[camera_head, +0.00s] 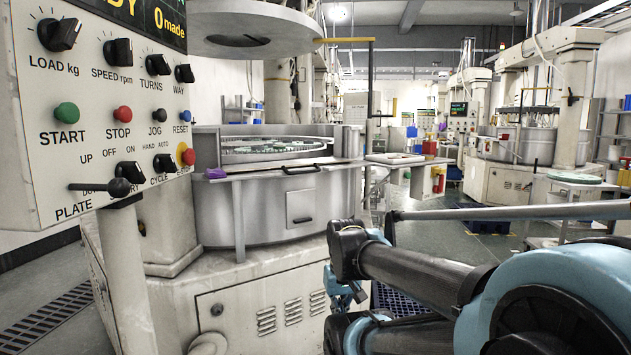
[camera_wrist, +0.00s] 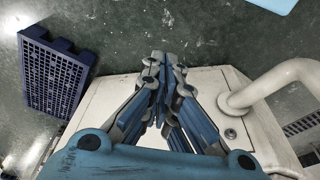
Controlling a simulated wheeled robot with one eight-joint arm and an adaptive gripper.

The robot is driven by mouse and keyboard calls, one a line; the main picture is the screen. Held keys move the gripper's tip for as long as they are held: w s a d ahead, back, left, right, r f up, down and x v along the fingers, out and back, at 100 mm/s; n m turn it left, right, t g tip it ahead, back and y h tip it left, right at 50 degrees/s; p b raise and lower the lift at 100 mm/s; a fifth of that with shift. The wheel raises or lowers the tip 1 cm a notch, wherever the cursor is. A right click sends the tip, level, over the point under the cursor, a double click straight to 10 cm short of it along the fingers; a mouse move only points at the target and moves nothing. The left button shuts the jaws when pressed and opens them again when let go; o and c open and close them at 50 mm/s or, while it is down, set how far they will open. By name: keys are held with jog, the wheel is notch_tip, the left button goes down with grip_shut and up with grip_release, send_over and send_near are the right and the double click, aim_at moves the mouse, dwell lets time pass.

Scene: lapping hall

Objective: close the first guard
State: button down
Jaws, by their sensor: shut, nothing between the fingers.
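The nearest lapping machine has a round grey metal drum (camera_head: 275,205). A shelf-like front rim carries a black bar handle (camera_head: 300,169), and a panel below has a small dark handle (camera_head: 302,221). I cannot tell which part is the first guard. The drum top looks uncovered at the front, with the round plate (camera_head: 270,147) showing inside. My gripper (camera_wrist: 163,62) is shut and empty in the wrist view, its fingertips together above a pale surface and the floor. In the head view it is partly hidden by my arm, in front of and right of the machine's base, apart from the handles.
A control panel (camera_head: 105,125) with knobs and buttons stands close at the left. A blue pallet (camera_wrist: 48,75) lies on the floor at left in the wrist view, and a thick white pipe (camera_wrist: 265,85) rises at right. More machines (camera_head: 530,145) stand behind, across open floor.

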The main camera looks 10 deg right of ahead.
jog(key=w+a+r+m+t+y, duration=0.1)
jog(key=w+r+m+t+y, duration=0.1)
jog(key=w+r+m, duration=0.75)
jog(key=w+a+r+m+t+y, duration=0.15)
jog(key=w+r+m, duration=0.5)
jog(key=w, duration=0.65)
jog(key=w+d+r+m+t, duration=0.25)
jog(key=w+r+m, duration=0.2)
jog(key=w, duration=0.35)
jog(key=w+d+r+m+t+y, duration=0.1)
jog(key=w+d+r+m, duration=0.25)
jog(key=w+m, duration=0.35)
jog(key=w+d+r+m+t, duration=0.2)
jog(key=w+d+r+m, duration=0.15)
jog(key=w, duration=0.55)
jog(key=d+x, duration=0.1)
jog(key=x, duration=1)
jog(key=shift+w+a+r+m, duration=0.1)
jog(key=shift+a+r+m, duration=0.05)
jog(key=shift+r, duration=0.8)
jog(key=shift+w+a+r+m, duration=0.1)
jog(key=shift+a+r+m, duration=0.05)
jog(key=shift+r, duration=0.75)
